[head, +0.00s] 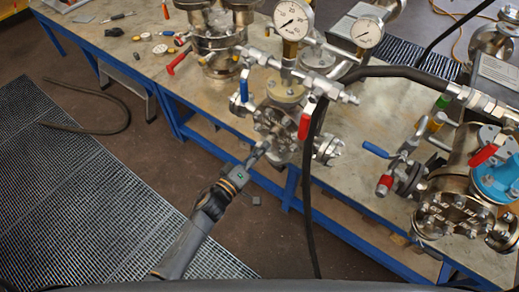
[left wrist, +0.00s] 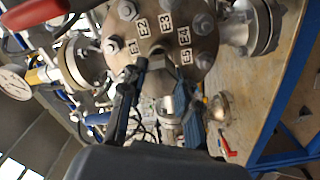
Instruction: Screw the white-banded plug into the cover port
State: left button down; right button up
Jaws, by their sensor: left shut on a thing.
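My left gripper (head: 263,147) reaches from the lower left to the front of the flanged vessel (head: 280,122) at the table edge. In the left wrist view, the fingers of the left gripper (left wrist: 162,68) close around a small metal piece, the plug (left wrist: 158,60), in front of the round cover (left wrist: 140,22). The cover carries labels E1 to E5 and several bolts. No white band is clear on the plug. The port behind it is hidden, so I cannot tell how deep the plug sits. My right gripper is not in view.
Pressure gauges (head: 293,20), a red-handled valve (head: 305,122) and a blue-handled valve (head: 244,88) crowd the vessel. A black hose (head: 310,190) hangs down just right of it. Another flanged vessel (head: 452,212) stands at the right. The floor left of the table is mostly free.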

pick_arm(q)
jog(key=shift+w+d, duration=0.1)
jog(key=shift+w, duration=0.05)
jog(key=shift+x, duration=0.8)
dwell(0.5)
